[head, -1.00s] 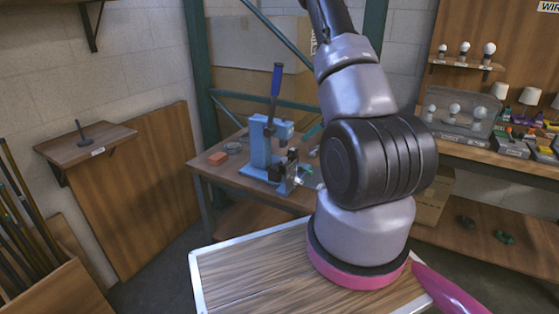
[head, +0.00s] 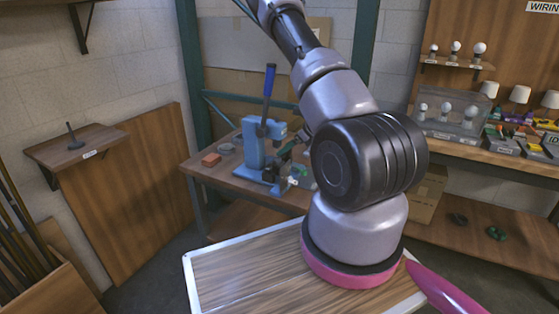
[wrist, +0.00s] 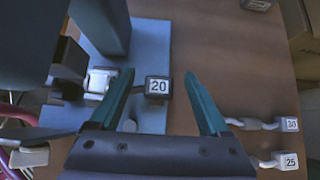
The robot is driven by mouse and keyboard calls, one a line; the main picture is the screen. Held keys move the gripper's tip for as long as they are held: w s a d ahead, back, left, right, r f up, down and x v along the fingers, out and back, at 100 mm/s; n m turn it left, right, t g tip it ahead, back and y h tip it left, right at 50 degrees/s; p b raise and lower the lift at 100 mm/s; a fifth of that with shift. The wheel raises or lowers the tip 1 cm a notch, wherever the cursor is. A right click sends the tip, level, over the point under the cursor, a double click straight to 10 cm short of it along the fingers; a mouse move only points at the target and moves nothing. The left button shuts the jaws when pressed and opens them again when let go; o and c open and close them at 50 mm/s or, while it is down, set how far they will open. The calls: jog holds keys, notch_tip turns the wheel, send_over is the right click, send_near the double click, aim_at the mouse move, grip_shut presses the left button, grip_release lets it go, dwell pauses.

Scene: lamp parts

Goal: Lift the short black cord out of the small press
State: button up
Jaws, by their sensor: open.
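The small blue press (head: 252,150) stands on the bench with its dark lever raised. In the wrist view its blue base (wrist: 152,30) and a pale metal clamp part (wrist: 100,80) show. A black end piece marked 20 (wrist: 158,87) sticks out to the right of the clamp part; it looks like the end of the short black cord, and the rest of the cord is hard to make out. My gripper (wrist: 159,75) is open, its teal fingers on either side of the 20 piece with gaps, not visibly touching it. In the head view the gripper is hard to make out near the press.
Two grey cords with white tags, 30 (wrist: 291,124) and 25 (wrist: 288,161), lie on the bench right of my gripper. Another tagged piece (wrist: 256,4) lies at the top. A red block (head: 211,160) sits left of the press. Bench between the press and the tags is clear.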

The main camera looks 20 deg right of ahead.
grip_shut()
jog(key=shift+r, duration=0.1)
